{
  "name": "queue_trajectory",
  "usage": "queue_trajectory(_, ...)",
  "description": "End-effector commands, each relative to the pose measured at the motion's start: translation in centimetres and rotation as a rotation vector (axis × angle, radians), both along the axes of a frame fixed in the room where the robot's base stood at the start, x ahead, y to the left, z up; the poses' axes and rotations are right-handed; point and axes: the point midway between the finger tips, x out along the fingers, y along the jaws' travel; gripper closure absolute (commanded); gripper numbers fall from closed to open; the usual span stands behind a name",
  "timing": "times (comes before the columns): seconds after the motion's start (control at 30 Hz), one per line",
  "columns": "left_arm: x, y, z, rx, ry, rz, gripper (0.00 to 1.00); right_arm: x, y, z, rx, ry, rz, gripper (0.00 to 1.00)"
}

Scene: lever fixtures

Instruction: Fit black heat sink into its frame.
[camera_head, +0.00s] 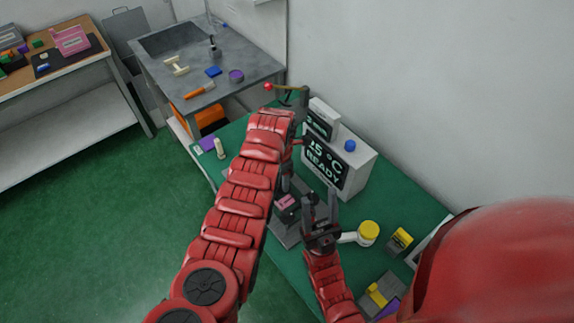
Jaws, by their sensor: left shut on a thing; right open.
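My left arm reaches up over the green bench, then bends down. Its gripper (287,187) is small and partly hidden by the arm. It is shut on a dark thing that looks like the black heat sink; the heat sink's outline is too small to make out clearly. Just below is a dark block with a pink top (287,202) over a grey fixture (286,236); I cannot tell which part is the frame. My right gripper (321,208) is open, fingers pointing up the picture, just right of the fixture.
A white unit with a READY display (338,165) stands behind the grippers, with a blue knob (350,146) on top. A yellow-lidded jar (368,232) and a yellow-black box (400,241) stand at right.

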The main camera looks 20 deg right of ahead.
Motion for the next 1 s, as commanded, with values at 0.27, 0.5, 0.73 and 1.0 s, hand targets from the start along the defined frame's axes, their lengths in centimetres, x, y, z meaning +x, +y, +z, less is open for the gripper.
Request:
queue_trajectory(0.27,-1.8,-1.7,-1.0,0.001,0.000,0.117,0.95,0.0,0.0,0.5,0.000,0.000,0.000,0.50)
queue_trajectory(0.5,-1.7,-1.7,-1.0,0.001,-0.001,0.117,0.95,0.0,0.0,0.5,0.000,0.000,0.000,0.50)
queue_trajectory(0.73,-1.7,-1.8,-1.6,-0.001,0.000,0.118,0.95,0.0,0.0,-0.2,0.000,0.000,0.000,0.50)
queue_trajectory(1.0,-1.6,-1.8,-4.0,-0.002,-0.002,0.118,0.95,0.0,0.0,-2.1,0.000,0.000,0.000,0.50)
